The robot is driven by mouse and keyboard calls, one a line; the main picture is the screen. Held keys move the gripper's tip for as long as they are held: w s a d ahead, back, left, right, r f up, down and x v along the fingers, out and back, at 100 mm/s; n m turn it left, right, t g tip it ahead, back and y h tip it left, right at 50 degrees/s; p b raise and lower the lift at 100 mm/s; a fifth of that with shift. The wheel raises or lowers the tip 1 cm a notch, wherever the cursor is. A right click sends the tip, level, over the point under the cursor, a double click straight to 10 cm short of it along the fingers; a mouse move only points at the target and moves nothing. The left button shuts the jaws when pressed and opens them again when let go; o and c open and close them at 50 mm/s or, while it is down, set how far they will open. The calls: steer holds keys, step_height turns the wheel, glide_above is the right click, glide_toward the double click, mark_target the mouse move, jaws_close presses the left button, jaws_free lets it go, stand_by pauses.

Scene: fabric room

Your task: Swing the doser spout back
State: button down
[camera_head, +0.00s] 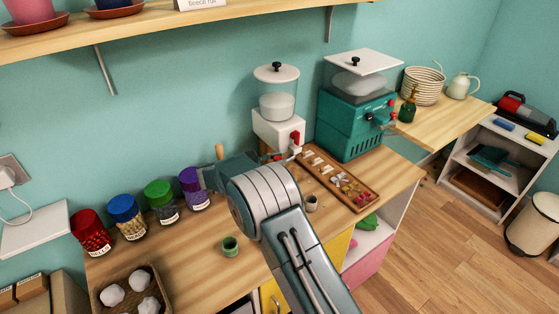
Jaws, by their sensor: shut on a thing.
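The doser has a clear round hopper (277,98) with pale powder in it and a white lid. It stands on a white body (279,128) with a red lever (295,138) on its right front. The doser spout (296,151) shows as a small pale metal piece low at the front of the body.
Several lidded jars (128,217) stand left of my arm. A small green cup (230,246) and a pale cup (311,203) stand on the wooden bench (185,265). A wooden tray (363,199) and a green machine (345,123) are to the right. A shelf (180,18) runs above.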

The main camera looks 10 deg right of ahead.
steer(key=shift+w+a+m+g, duration=0.2)
steer(key=shift+m+g, duration=0.2)
steer(key=shift+g, duration=0.2)
steer(key=shift+c, duration=2.2)
jaws_free()
steer(key=shift+d, duration=0.1)
steer(key=shift+s+t, duration=0.1)
steer(key=shift+t, duration=0.2)
